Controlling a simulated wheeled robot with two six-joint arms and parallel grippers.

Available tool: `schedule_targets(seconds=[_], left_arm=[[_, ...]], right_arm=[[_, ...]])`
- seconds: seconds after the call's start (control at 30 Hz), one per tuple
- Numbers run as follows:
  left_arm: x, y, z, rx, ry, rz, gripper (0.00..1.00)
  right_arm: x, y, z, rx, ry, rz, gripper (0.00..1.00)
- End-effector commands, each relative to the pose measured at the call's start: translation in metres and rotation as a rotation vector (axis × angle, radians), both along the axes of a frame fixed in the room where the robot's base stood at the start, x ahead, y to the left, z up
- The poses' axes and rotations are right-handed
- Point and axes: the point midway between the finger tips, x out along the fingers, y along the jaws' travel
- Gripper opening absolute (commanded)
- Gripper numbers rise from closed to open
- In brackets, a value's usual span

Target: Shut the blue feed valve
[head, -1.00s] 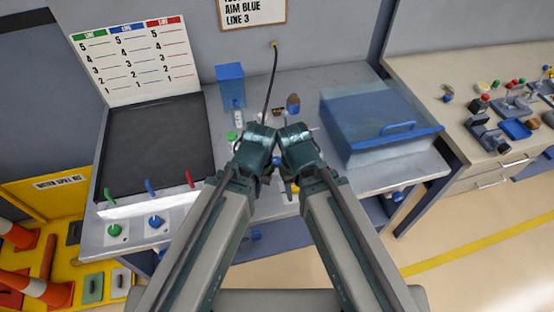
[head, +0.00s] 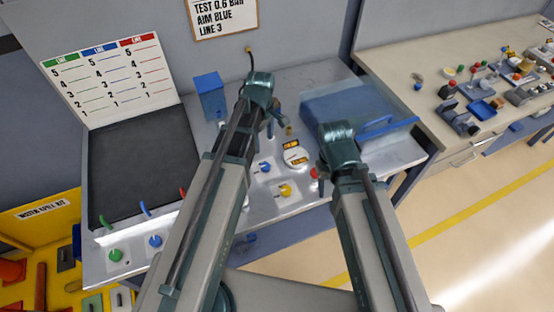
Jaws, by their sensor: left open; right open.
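A blue knob (head: 155,241) sits on the light front panel at the bench's left, right of a green knob (head: 115,255). A second blue knob (head: 265,167) is on the middle panel, above a yellow knob (head: 285,190). I cannot tell from labels which is the feed valve. My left gripper (head: 270,122) is open over the back middle of the bench, above the second blue knob in the picture. My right gripper (head: 321,178) is open near a red button (head: 314,172). Neither gripper visibly holds anything. My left forearm hides part of the front panel.
A round gauge (head: 296,157) sits between my arms. A blue box (head: 210,96) stands at the back, and a blue-lidded bin (head: 350,108) is at the right. A side table (head: 450,65) holds several parts.

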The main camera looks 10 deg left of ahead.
Motion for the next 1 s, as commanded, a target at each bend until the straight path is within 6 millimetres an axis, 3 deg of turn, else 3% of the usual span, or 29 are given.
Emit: schedule_targets(seconds=[0.27, 0.47, 1.0], left_arm=[[0.001, 0.001, -0.003, -0.001, -0.001, 0.015, 0.77], [0.001, 0.001, -0.018, -0.001, -0.001, 0.013, 0.77], [0.001, 0.001, -0.091, -0.001, -0.001, 0.012, 0.77]], right_arm=[[0.000, 0.000, -0.003, 0.000, 0.000, 0.000, 0.50], [0.000, 0.000, -0.018, 0.000, 0.000, 0.002, 0.50], [0.000, 0.000, -0.091, -0.001, 0.000, 0.001, 0.50]])
